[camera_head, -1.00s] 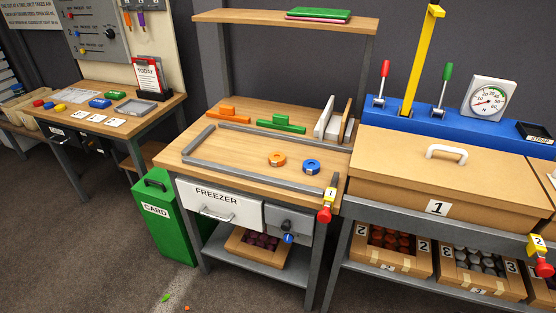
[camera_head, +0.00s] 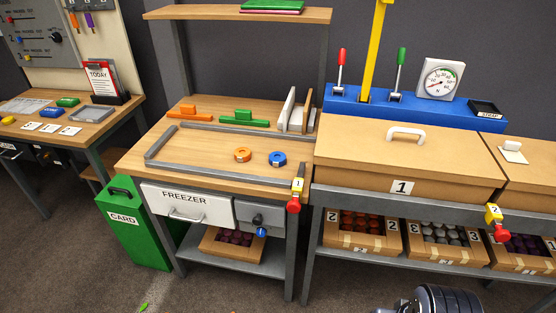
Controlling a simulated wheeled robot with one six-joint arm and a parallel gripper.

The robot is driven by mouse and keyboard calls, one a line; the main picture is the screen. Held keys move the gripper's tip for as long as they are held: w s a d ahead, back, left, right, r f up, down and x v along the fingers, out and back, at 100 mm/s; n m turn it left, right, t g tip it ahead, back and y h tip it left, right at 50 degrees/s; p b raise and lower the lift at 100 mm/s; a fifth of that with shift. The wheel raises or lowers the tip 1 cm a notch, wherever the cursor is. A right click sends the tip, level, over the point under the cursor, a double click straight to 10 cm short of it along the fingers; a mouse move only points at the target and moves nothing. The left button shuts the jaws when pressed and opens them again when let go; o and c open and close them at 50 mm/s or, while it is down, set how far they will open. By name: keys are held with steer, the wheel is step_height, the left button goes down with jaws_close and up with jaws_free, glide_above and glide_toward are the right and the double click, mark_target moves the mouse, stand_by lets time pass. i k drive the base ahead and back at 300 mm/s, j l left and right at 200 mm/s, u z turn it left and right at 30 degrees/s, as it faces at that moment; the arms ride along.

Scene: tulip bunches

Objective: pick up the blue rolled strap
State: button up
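The blue rolled strap (camera_head: 277,158) is a small ring-shaped roll lying on the wooden top of the freezer bench (camera_head: 205,147), inside the low grey rail (camera_head: 165,139) near its right end. An orange roll (camera_head: 242,154) of the same shape lies just left of it, apart from it. Nothing covers the blue roll. A dark and silver part of my arm shows at the bottom edge, right of centre, far from the strap. My gripper's fingers do not show.
Green and orange blocks and upright boards (camera_head: 290,110) stand behind the rail. A red-handled clamp (camera_head: 295,195) tagged 1 hangs at the bench's right front corner. A large box (camera_head: 401,187) marked 1 stands to the right. A green CARD bin (camera_head: 133,226) stands left. Floor in front is mostly clear.

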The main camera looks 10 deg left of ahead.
mark_target(277, 159)
steer(key=i+j+z, duration=0.2)
steer(key=j+z, duration=0.15)
steer(key=j, duration=0.25)
steer(key=i+j+z, duration=0.1)
steer(key=j+z, duration=0.25)
steer(key=j, duration=0.25)
steer(key=j+z, duration=0.35)
steer(key=j, duration=0.25)
